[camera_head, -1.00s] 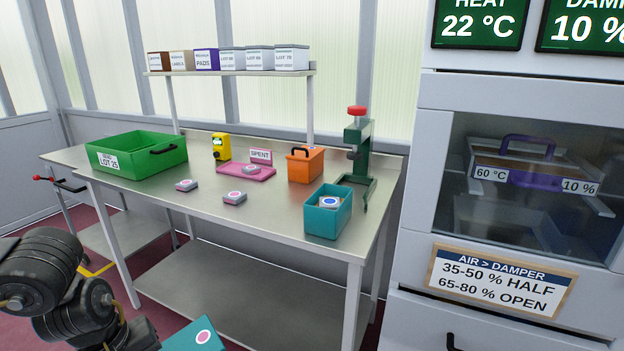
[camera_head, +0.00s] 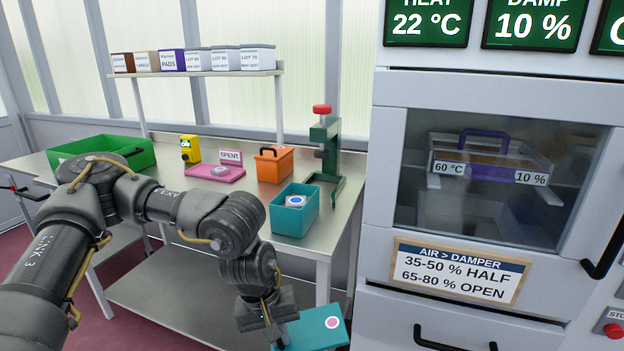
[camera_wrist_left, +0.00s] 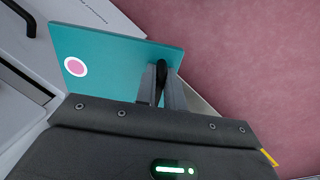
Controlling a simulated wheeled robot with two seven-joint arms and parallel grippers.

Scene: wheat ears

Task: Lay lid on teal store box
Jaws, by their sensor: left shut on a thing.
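The teal store box (camera_head: 290,223) stands open-topped at the front right of the steel table, with a small grey piece with a blue mark (camera_head: 296,201) inside it. My left gripper (camera_head: 281,338) is shut on the teal lid (camera_head: 312,330), a flat plate with a pink dot in a white ring. The lid is in front of the table, below and nearer than the box. In the left wrist view the lid (camera_wrist_left: 120,62) extends from the fingers (camera_wrist_left: 162,85), which hold its dark handle. My right gripper is out of view.
An orange box (camera_head: 273,166) and a green press (camera_head: 326,150) stand behind the teal box. A pink SPENT tray (camera_head: 232,178), a yellow device (camera_head: 190,149) and a green crate (camera_head: 140,152) are further left. A grey cabinet (camera_head: 380,260) rises close on the right.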

